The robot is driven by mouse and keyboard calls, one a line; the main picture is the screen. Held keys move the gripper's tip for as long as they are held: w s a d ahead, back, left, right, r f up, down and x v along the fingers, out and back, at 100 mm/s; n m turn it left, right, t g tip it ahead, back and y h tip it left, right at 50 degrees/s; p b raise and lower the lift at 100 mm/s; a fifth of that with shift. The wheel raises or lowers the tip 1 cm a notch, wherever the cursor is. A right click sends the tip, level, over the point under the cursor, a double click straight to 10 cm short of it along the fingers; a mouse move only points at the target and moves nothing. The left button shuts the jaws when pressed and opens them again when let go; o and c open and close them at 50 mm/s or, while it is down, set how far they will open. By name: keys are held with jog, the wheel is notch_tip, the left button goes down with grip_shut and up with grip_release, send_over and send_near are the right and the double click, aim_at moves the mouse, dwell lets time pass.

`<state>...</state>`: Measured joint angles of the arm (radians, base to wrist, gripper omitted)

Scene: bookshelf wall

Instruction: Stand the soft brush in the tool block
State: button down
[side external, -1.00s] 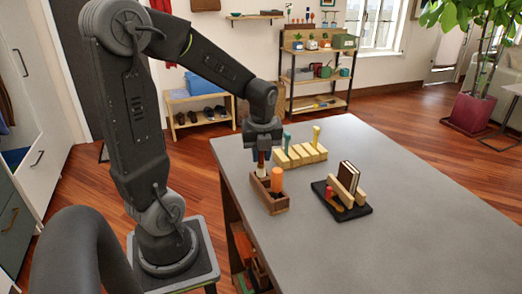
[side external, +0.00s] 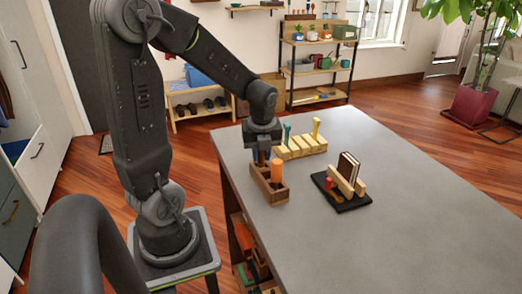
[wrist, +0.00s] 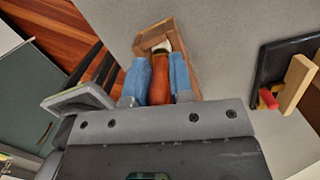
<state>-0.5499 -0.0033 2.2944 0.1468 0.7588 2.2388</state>
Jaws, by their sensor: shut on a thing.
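My gripper (wrist: 160,82) has two blue fingers shut on a reddish-brown handle, which I take as the soft brush (wrist: 160,72). A pale tip shows beyond the handle, pointing down into the brown wooden box (wrist: 184,48). In the side view the fingers are over the left compartment of this box (side external: 271,197). The brush's lower end is hidden there by the box wall, so I cannot tell whether it touches the bottom. An orange-handled tool (side external: 279,173) stands in the box's other compartment. A yellow slotted block (side external: 302,147) behind holds a teal tool (side external: 287,131) and a yellow-handled tool (side external: 316,127).
The grey table (side external: 420,215) is clear to the front and right. The box is near the table's left edge.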

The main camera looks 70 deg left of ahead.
jog(key=c, duration=0.5)
grip_release()
jog(key=shift+r, duration=0.1)
jog(key=shift+r, duration=3.4)
jog(key=s+d+r+n+t, duration=0.1)
jog(key=s+d+n, duration=0.1)
jog(key=d+n, duration=0.4)
jog(key=s+d+r+n+t+h, duration=0.1)
jog(key=s+d+r+n+t, duration=0.1)
jog(key=d+n, duration=0.4)
jog(key=s+d+r+n+t, duration=0.1)
jog(key=s+d+n+t, duration=0.1)
jog(key=d+n, duration=0.4)
jog(key=shift+s+r+n+h, duration=0.15)
jog(key=shift+s+r+n, duration=0.05)
jog(key=shift+n, duration=0.45)
jog(key=shift+s+r+n+h, duration=0.15)
jog(key=shift+n, duration=0.5)
